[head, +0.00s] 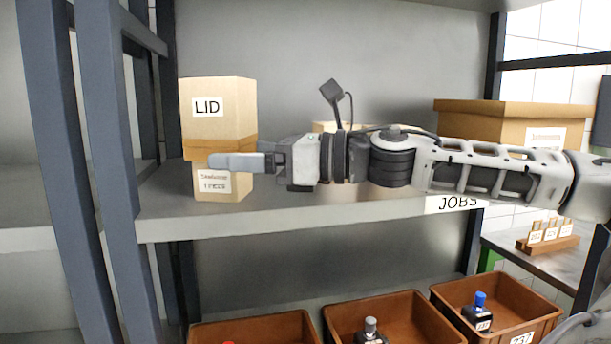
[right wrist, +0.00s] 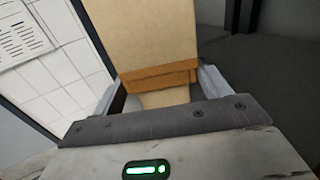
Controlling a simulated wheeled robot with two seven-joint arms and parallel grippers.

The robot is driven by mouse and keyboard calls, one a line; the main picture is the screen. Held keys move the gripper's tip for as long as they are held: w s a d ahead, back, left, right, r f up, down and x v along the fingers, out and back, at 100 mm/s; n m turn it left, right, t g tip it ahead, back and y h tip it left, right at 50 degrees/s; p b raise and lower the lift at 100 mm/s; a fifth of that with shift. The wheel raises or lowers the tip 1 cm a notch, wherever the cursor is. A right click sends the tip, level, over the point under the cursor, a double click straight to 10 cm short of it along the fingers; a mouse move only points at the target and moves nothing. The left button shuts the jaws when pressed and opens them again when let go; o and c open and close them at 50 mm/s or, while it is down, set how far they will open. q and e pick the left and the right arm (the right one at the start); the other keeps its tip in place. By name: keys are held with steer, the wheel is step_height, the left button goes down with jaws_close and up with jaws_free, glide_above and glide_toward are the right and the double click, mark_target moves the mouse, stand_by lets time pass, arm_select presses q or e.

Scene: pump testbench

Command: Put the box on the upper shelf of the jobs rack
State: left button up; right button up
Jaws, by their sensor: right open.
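The tan cardboard box (head: 220,120), with a "LID" label and a brown band round its middle, stands upright at the left end of the upper shelf (head: 300,212) of the jobs rack, marked "JOBS". It appears to rest on the shelf. My right gripper (head: 238,162) reaches in from the right at the height of the band and is open. In the right wrist view the box (right wrist: 145,40) is between the two spread fingers (right wrist: 160,88), with gaps visible at the sides. In the head view the near finger crosses the box's front and the far finger is hidden. My left gripper is not in view.
A rack post (head: 112,170) stands close left of the box. Another box (head: 325,127) is mostly hidden behind my right wrist. Brown bins (head: 405,310) sit below. The shelf's front strip is clear.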

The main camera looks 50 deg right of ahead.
steer(key=b+v, duration=0.4)
steer(key=v, duration=0.4)
steer(key=shift+s+d+b, duration=0.1)
steer(key=shift+b, duration=0.3)
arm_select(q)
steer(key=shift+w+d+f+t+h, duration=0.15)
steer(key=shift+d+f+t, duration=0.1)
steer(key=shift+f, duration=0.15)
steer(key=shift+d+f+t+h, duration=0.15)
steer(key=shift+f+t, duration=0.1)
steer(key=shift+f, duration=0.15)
arm_select(e)
steer(key=shift+s+d, duration=0.2)
steer(key=shift+s, duration=0.1)
